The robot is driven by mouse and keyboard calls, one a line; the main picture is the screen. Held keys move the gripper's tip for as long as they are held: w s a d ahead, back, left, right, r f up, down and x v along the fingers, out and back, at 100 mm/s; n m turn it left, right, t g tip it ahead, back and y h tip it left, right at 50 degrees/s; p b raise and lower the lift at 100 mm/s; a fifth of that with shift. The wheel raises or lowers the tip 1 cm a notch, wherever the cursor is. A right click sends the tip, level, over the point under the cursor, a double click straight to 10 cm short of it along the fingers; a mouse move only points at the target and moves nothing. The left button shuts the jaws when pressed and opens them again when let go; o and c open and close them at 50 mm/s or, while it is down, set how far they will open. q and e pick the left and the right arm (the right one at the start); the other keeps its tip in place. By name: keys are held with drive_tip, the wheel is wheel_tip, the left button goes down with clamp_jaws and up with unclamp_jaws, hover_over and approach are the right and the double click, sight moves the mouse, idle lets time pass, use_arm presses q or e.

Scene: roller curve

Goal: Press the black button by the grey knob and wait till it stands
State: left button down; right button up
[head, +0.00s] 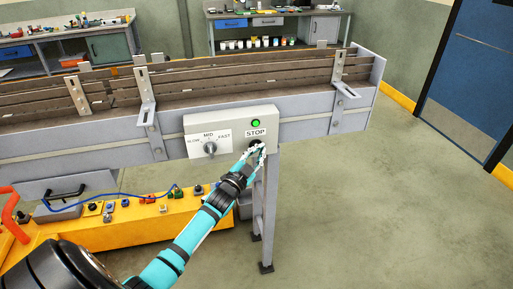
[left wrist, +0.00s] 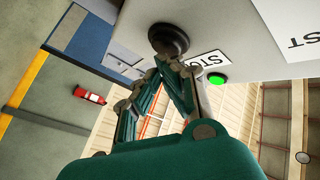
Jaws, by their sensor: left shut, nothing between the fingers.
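A pale grey control box (head: 234,121) is on the side of the conveyor. The grey knob (head: 210,149) is on its left, on a white dial plate with its pointer up at MID. The black button (left wrist: 168,38) is right of the knob, under the STOP label (head: 255,133); in the head view my gripper partly covers it. A green light (head: 255,123) is lit above the label. My left gripper (head: 258,149) is shut and empty, its fingertips at the button. In the left wrist view the fingertips (left wrist: 166,63) lie close to the button's edge; I cannot tell whether they touch.
The conveyor (head: 300,110) runs across the view with metal brackets along its rail. A support leg (head: 266,215) stands below the box. A yellow bench (head: 150,220) with small parts and a blue cable lies below left. The floor on the right is clear up to a blue door (head: 470,75).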

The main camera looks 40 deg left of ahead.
use_arm(q)
drive_tip(key=shift+w+a, duration=0.3)
drive_tip(key=shift+a, duration=0.05)
idle(0.4)
drive_tip(key=shift+s+d, duration=0.1)
drive_tip(key=shift+d, duration=0.05)
drive_tip(key=shift+s+d+p, duration=0.3)
drive_tip(key=shift+s+d, duration=0.2)
drive_tip(key=shift+d, duration=0.05)
idle(0.3)
drive_tip(key=s+d+p, duration=0.2)
drive_tip(key=s+d, duration=0.1)
drive_tip(key=shift+s+d, duration=0.1)
drive_tip(key=shift+d, duration=0.3)
idle(0.7)
